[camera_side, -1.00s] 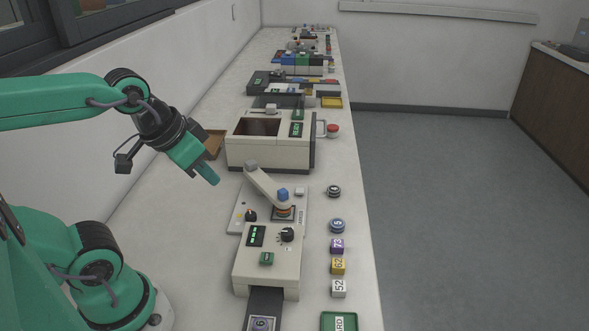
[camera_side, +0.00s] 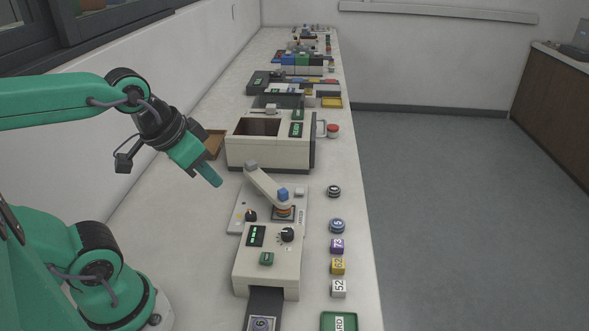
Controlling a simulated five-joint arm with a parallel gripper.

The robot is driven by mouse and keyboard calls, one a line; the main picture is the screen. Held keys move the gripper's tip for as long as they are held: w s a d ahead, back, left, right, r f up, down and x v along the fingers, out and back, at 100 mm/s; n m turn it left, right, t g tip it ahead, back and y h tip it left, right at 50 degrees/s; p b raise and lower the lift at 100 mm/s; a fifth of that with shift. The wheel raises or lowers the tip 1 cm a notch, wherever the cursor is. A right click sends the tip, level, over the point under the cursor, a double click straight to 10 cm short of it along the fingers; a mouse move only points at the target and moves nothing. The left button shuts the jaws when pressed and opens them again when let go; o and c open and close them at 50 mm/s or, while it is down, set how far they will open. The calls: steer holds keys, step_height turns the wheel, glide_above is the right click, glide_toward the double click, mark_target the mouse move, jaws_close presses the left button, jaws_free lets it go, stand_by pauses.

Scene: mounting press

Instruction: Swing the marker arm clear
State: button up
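The marker arm (camera_side: 268,186) is a pale beige bar on the press plate (camera_side: 241,214). It slants from a grey block at its upper left end down to a blue-topped end at the lower right. That blue end (camera_side: 284,193) stands over a small orange and green stack (camera_side: 284,210) on a dark square. My gripper (camera_side: 212,176) is in the air to the left of the marker arm, pointing down and right, apart from it. Its teal fingers are seen nearly edge-on, so I cannot tell whether they are open or shut.
A beige control box (camera_side: 268,275) stands in front of the plate. A larger open-topped beige machine (camera_side: 270,153) stands behind it. Several numbered blocks, such as a yellow one (camera_side: 338,266), line the right edge of the bench. A green tray (camera_side: 339,321) lies at the front right.

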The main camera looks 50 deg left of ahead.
steer(key=o, duration=0.3)
steer(key=shift+w, duration=0.1)
steer(key=shift+o, duration=0.9)
steer(key=shift+w+a+r, duration=0.1)
steer(key=shift+w+r, duration=0.05)
steer(key=shift+w, duration=0.3)
steer(key=m+g, duration=0.1)
steer(key=g, duration=0.4)
glide_above(283, 191)
steer(key=f, duration=0.9)
steer(key=shift+s+f, duration=0.15)
steer(key=shift+s, duration=0.05)
steer(key=shift+w+f+g, duration=0.25)
steer(key=shift+f+g, duration=0.05)
steer(key=shift+f, duration=0.1)
steer(key=shift+f, duration=3.8)
jaws_close()
